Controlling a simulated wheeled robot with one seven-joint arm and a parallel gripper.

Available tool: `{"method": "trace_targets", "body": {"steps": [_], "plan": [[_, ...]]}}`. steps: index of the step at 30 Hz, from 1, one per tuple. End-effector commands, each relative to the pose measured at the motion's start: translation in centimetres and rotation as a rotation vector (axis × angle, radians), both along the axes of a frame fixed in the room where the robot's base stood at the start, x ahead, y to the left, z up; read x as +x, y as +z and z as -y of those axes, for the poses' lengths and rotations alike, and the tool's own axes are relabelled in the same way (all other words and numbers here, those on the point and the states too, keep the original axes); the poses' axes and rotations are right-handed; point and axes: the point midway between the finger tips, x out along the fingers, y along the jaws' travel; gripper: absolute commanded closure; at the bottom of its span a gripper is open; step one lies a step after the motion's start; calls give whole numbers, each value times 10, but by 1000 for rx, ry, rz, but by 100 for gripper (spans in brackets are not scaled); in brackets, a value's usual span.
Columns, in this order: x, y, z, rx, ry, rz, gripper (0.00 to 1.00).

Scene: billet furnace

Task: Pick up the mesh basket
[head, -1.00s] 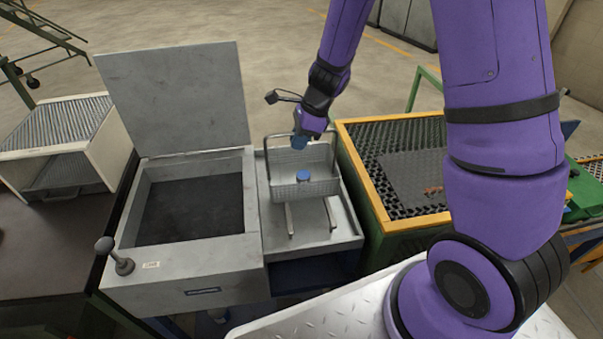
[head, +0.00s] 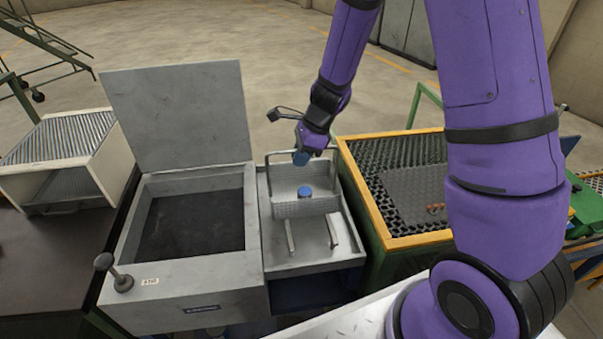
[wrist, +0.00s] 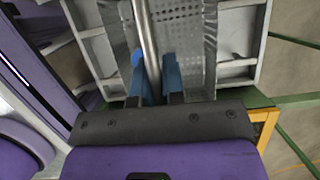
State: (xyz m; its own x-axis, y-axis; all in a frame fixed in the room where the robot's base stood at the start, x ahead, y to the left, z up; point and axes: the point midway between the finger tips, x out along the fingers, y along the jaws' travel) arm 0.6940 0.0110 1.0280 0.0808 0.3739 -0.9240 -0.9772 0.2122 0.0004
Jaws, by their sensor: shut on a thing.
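The mesh basket (head: 303,208) is a grey perforated-metal box with a tall bar handle, at the metal side tray (head: 315,262) of the bench. Two rails stick out in front of it. A round blue-topped item (head: 305,191) sits in it. My gripper (head: 300,158) is at the handle's top bar, above the basket. In the wrist view my gripper's blue fingers (wrist: 157,76) are shut on the handle bar (wrist: 149,40), one on each side. The perforated basket wall (wrist: 180,30) shows beyond them. I cannot tell whether the basket touches the tray.
Left of the tray is a grey tank (head: 195,280) with a dark interior and its lid (head: 178,115) raised. A yellow-edged mesh table (head: 402,239) stands close on the right. A cream roller-topped unit (head: 65,140) is at far left. Open floor lies behind.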

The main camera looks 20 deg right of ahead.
Motion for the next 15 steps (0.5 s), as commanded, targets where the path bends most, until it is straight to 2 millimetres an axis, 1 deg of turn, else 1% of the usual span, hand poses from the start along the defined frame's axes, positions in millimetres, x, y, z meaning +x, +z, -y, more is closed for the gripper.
{"method": "trace_targets", "body": {"steps": [5,8,15], "plan": [[1,15,-1,2,3,5,100],[1,29,-1,1,2,6,100],[1,71,-1,2,3,7,100]]}}
